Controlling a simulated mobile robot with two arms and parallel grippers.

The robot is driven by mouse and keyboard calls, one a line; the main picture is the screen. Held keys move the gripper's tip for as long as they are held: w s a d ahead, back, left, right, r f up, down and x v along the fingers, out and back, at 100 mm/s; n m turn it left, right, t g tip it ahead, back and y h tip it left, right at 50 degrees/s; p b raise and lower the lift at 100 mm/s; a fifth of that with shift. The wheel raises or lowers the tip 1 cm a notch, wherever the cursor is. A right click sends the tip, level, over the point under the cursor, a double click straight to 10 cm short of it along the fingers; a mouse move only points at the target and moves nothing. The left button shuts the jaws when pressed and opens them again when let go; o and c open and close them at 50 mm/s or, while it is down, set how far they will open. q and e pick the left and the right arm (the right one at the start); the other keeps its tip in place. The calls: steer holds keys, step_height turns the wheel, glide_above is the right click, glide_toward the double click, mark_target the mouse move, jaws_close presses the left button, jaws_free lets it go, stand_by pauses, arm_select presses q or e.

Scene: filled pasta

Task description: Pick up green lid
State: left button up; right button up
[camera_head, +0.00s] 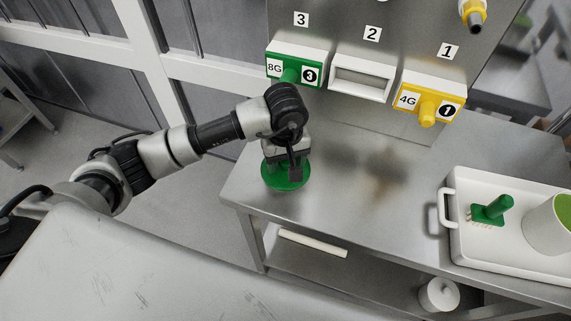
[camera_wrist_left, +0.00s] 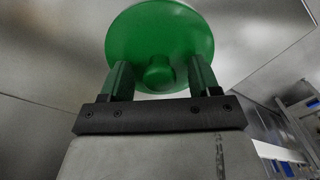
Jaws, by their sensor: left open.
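The green lid (camera_head: 284,181) is a round disc near the left end of the steel table, partly hidden under my left gripper (camera_head: 285,165) in the head view. In the left wrist view the green lid (camera_wrist_left: 160,35) fills the upper middle, with a short green knob at its centre. My left gripper (camera_wrist_left: 160,82) is open, with one finger on each side of the knob and gaps between them. I cannot tell whether the fingers touch the disc. My right gripper is not in view.
A white tray (camera_head: 447,195) at the right holds a green-handled piece (camera_head: 491,210) and a white container (camera_head: 549,225). Green (camera_head: 294,65) and yellow (camera_head: 430,100) numbered fixtures hang on the wall behind the table. The steel table's middle (camera_head: 370,200) is clear.

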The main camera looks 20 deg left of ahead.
arm_select(q)
steer(key=c, duration=1)
